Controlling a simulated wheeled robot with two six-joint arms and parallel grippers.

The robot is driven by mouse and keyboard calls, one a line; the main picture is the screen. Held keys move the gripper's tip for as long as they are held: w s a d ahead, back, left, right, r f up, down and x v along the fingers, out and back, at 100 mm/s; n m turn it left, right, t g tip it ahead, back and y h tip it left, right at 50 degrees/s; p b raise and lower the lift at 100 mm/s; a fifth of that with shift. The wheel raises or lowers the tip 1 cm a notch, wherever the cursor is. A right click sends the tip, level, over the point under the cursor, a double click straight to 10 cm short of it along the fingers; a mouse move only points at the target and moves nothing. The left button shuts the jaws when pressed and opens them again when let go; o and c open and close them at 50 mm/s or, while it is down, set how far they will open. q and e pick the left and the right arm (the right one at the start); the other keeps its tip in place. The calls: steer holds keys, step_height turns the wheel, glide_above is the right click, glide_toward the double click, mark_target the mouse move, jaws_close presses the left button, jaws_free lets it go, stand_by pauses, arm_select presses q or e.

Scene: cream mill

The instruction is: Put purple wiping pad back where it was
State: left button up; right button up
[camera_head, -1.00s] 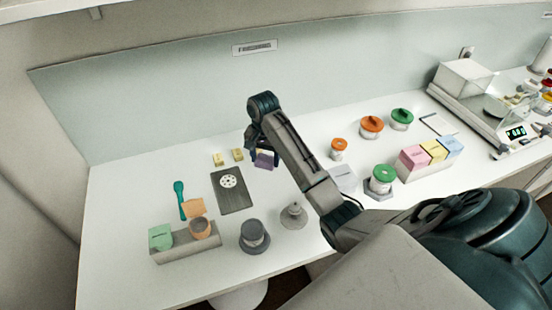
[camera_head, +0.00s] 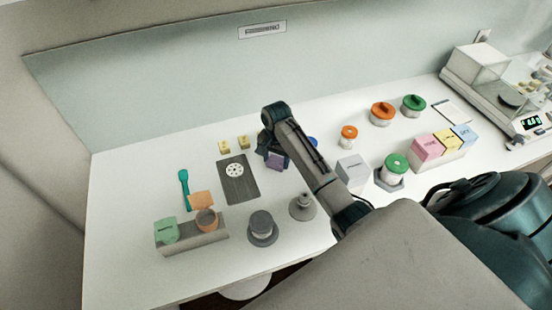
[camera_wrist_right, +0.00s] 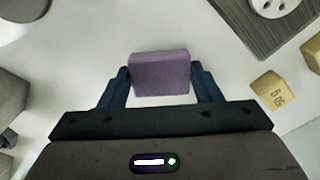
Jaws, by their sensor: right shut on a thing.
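The purple wiping pad (camera_head: 275,161) is a small purple block between the fingers of my right gripper (camera_head: 269,152), beside the right edge of the dark board with a white perforated disc. In the right wrist view the pad (camera_wrist_right: 159,73) sits between the two blue fingertips (camera_wrist_right: 160,82), and the gripper is shut on it. White table surface shows around the pad; whether it touches the table I cannot tell. My left gripper is not in view.
The dark board (camera_head: 244,187) lies left of the pad, with two yellow blocks (camera_head: 224,147) behind it. A blue item is partly hidden behind my arm.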

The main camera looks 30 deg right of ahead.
steer(key=shift+s+f, duration=0.1)
steer(key=shift+f, duration=0.35)
steer(key=shift+f, duration=0.1)
steer(key=o, duration=1)
steer(key=shift+o, duration=0.2)
